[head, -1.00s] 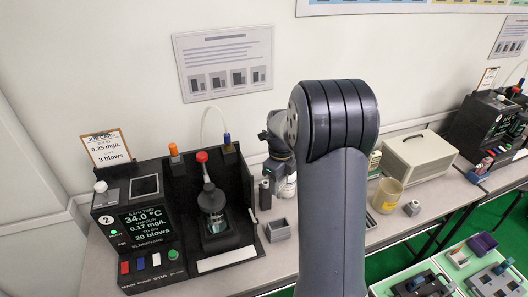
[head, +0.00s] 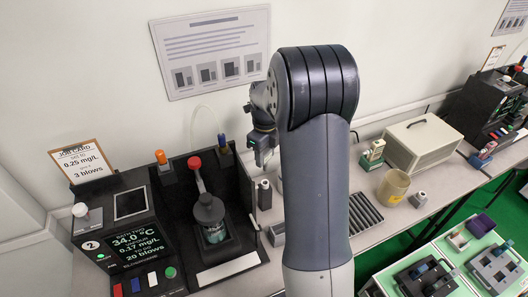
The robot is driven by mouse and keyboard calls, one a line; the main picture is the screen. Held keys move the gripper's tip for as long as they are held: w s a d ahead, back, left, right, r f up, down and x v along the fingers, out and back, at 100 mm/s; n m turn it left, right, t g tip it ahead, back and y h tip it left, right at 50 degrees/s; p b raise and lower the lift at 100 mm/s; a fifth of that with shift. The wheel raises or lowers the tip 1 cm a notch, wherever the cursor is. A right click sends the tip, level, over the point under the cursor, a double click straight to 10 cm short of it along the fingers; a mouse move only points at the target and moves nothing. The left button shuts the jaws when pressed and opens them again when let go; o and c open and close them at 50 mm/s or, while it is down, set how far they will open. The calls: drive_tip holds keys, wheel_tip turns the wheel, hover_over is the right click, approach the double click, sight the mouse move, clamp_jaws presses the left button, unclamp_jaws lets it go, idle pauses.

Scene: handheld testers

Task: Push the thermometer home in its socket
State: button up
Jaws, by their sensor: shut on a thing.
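My gripper (head: 263,154) points down above the bench, just right of the black bath station (head: 240,190). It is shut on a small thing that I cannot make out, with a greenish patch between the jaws. In the station a jar (head: 211,215) holds a tilted rod with a red cap (head: 195,162). An orange-capped piece (head: 161,158) and a blue-capped piece (head: 222,143) stand upright at the station's back edge. I cannot tell which is the thermometer, or how deep any of them sits. My gripper is apart from all three.
A black upright holder (head: 264,194) stands below my gripper. My arm hides the middle of the bench.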

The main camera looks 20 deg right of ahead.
sight(265, 170)
drive_tip(key=shift+f, duration=0.1)
drive_tip(key=shift+f+b, duration=1.55)
drive_tip(key=shift+f, duration=0.7)
drive_tip(key=shift+f+b, duration=1.2)
drive_tip(key=shift+f, duration=0.6)
drive_tip(key=o, duration=1.4)
drive_tip(key=shift+c, duration=0.2)
wheel_tip(265, 170, up, 11)
drive_tip(key=shift+f+b, duration=0.1)
drive_tip(key=shift+b, duration=0.3)
